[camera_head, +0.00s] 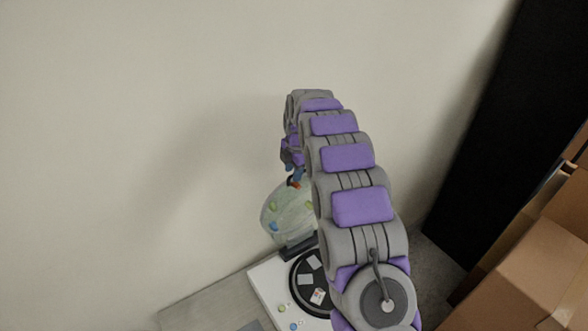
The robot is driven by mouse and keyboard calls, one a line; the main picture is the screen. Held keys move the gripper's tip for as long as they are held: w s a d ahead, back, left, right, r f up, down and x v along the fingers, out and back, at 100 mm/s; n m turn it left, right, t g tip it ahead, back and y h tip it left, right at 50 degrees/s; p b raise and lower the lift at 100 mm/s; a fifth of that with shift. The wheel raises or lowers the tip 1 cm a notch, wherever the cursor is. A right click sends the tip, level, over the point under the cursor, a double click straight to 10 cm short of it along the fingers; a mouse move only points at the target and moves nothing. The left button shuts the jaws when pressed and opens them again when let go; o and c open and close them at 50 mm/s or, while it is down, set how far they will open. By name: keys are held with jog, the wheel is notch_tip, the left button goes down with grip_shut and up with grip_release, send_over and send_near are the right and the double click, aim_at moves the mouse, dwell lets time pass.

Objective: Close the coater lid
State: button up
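The coater (265,290) is a white box at the bottom of the view, with a round black well holding a few small pale pieces. Its lid (283,215) is a rounded, translucent, greenish cover that stands raised at the back of the coater, near the wall. My arm rises from the bottom right and curls over at the top. My gripper (294,181) hangs at the arm's far end, just above the lid's upper edge. Whether it touches the lid, and whether its fingers are open, I cannot tell. My arm hides the coater's right part.
The coater stands on a grey surface (205,305) against a plain pale wall (130,130). Brown cardboard boxes (530,275) are stacked at the right, beside a tall black panel (490,140). The space left of my arm is free.

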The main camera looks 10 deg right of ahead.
jog(key=shift+d, duration=0.9)
jog(key=c, duration=0.5)
grip_shut()
jog(key=shift+a, duration=0.3)
